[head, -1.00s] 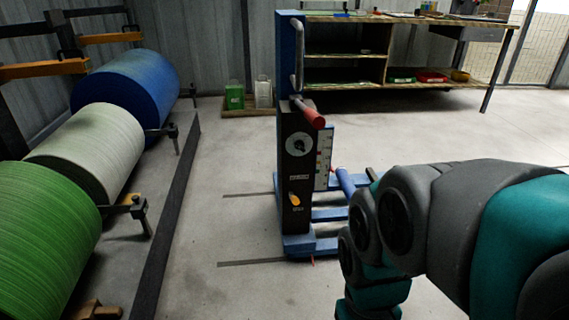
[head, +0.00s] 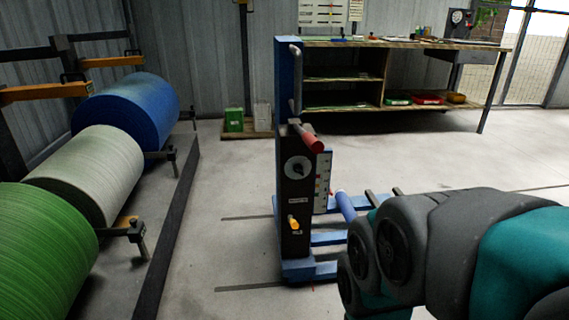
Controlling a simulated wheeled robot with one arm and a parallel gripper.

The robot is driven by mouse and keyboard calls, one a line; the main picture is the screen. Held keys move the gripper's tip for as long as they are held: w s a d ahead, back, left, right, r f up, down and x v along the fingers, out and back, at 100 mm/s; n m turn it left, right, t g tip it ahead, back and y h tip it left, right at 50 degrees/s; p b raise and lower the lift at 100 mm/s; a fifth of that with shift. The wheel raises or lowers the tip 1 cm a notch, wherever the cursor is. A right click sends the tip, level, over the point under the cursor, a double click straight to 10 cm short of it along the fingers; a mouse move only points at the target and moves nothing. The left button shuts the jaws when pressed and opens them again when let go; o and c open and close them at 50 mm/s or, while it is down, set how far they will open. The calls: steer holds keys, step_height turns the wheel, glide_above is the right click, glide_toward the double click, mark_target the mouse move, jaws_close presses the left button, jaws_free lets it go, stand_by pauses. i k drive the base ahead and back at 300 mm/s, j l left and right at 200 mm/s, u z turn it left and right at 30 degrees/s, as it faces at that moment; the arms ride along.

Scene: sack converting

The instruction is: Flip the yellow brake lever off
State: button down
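The yellow brake lever (head: 293,223) is a small yellow-orange handle low on the dark front panel (head: 297,190) of a blue upright machine (head: 289,80). A small label sits just below it. Above it on the panel are a round dial (head: 297,167) and a red-gripped handle (head: 311,141). My arm comes in from the right, with its dark grey and teal links to the right of the machine and apart from the lever. My gripper is not visible in the head view.
Large green, white and blue rolls lie on racks at the left, behind a dark floor rail (head: 170,240). A workbench with shelves (head: 400,43) stands at the back. Green and white containers (head: 234,120) stand behind the machine.

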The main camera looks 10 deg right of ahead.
mark_target(293, 223)
steer(key=i+j, duration=0.2)
steer(key=j, duration=0.15)
steer(key=i+j, duration=0.2)
steer(key=j, duration=0.15)
steer(key=i+j+z, duration=0.1)
steer(key=j, duration=0.25)
steer(key=i, duration=0.1)
